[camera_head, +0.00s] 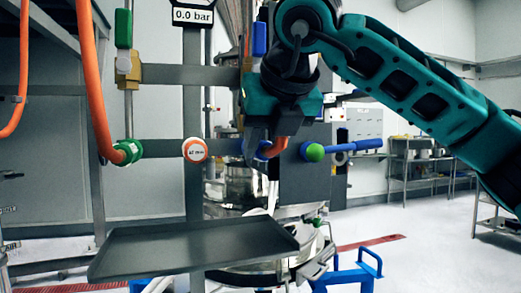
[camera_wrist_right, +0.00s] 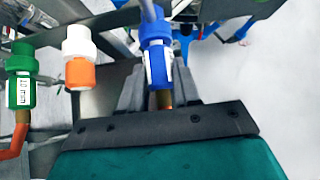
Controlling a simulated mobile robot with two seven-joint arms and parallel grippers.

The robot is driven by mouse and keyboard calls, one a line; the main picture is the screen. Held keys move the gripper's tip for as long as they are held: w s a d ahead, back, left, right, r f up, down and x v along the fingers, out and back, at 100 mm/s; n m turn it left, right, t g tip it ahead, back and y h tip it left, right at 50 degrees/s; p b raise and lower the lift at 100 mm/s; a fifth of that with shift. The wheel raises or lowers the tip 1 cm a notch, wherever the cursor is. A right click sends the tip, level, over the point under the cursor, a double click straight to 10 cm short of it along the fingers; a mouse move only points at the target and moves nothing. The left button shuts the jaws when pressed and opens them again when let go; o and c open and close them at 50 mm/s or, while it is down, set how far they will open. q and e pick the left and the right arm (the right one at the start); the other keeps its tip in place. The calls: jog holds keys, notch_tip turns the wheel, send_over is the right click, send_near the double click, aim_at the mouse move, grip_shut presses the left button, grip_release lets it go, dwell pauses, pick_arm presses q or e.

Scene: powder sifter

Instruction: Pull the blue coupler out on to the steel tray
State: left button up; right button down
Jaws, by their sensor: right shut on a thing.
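The blue coupler (camera_wrist_right: 158,66) has a white label and a brass-coloured end. It sits between the two dark fingers of my right gripper (camera_wrist_right: 160,88), which is shut on it. A grey stem runs into its far end; I cannot tell how firmly they are joined. In the head view my right gripper (camera_head: 268,150) is at the grey crossbar, partly covering the blue coupler (camera_head: 249,148) and a short orange hose end. The dark steel tray (camera_head: 190,247) is below and to the left, with nothing seen on it. My left gripper is not in view.
A green coupler (camera_head: 128,152) with an orange hose and a white-and-orange fitting (camera_head: 195,150) are left along the crossbar. A blue handle with a green ball (camera_head: 314,152) is close on the right. The space above the tray is clear.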

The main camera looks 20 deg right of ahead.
aim_at(270, 155)
jog(key=shift+s, duration=0.15)
dwell(0.4)
jog(key=shift+s+f+b, duration=0.1)
jog(key=shift+s+b, duration=0.7)
jog(key=shift+s, duration=0.2)
jog(key=shift+s+d+b, duration=0.1)
jog(key=shift+s+b, duration=0.4)
jog(key=shift+s, duration=0.5)
